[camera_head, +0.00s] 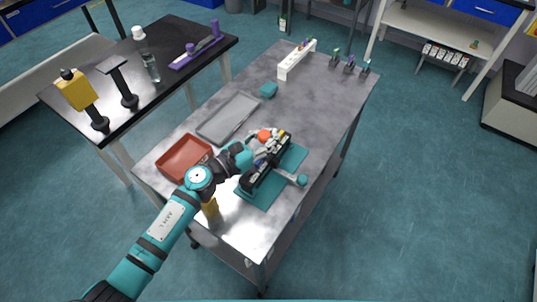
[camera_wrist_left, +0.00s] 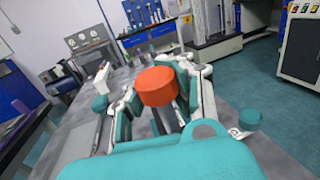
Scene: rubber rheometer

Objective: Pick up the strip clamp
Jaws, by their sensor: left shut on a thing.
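My left gripper (camera_head: 262,147) reaches in over the grey metal table beside a black rack-like device. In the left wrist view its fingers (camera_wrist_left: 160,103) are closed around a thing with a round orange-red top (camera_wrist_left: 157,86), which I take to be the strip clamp. The orange top also shows in the head view (camera_head: 264,135). The lower part of the held thing is hidden by the fingers, and I cannot tell if it touches the table. My right gripper is not in view.
A teal mat (camera_head: 292,163) lies under the black device (camera_head: 264,171). A white rack (camera_head: 297,60) stands farther back.

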